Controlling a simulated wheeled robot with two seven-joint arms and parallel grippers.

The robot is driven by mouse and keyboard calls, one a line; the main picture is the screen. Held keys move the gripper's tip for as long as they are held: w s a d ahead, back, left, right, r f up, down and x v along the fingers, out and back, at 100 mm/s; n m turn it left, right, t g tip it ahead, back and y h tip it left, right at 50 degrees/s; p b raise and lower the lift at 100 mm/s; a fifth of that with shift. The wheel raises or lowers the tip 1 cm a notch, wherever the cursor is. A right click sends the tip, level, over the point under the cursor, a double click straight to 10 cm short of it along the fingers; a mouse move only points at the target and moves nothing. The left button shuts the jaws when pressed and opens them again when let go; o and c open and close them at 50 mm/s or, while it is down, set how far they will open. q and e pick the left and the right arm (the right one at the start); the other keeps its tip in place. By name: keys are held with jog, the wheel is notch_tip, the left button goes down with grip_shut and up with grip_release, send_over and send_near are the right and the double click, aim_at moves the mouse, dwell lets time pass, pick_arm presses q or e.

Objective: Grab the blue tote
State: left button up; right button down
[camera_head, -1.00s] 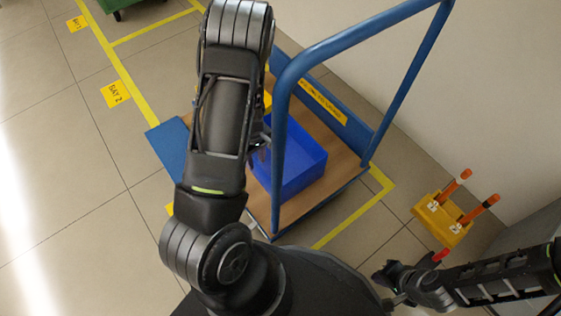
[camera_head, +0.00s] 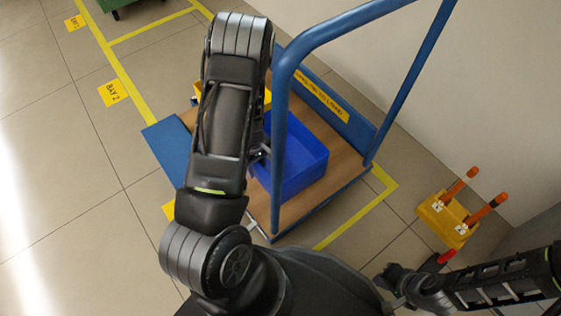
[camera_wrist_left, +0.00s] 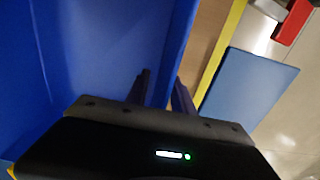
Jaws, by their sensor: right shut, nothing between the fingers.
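The blue tote (camera_head: 300,160) stands on the wooden deck of a blue-framed cart, partly behind my left arm and the cart handle. My left gripper (camera_head: 262,153) is mostly hidden behind my forearm, at the tote's left side. In the left wrist view my left gripper (camera_wrist_left: 161,82) has its two dark fingers apart, one on each side of the tote's wall (camera_wrist_left: 182,40). I cannot tell whether they touch the wall. My right gripper (camera_head: 390,281) is shut and empty at lower right, away from the cart.
The cart's blue handle (camera_head: 285,90) arches over the tote. Something yellow (camera_head: 268,98) sits behind my arm on the cart deck (camera_head: 343,165). A yellow rack (camera_head: 445,222) with orange handles stands right of the cart. A wall is behind; floor at left is clear.

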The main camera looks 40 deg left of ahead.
dwell(0.5)
pick_arm(q)
grip_shut()
jog(key=shift+r, duration=0.1)
dwell(1.2)
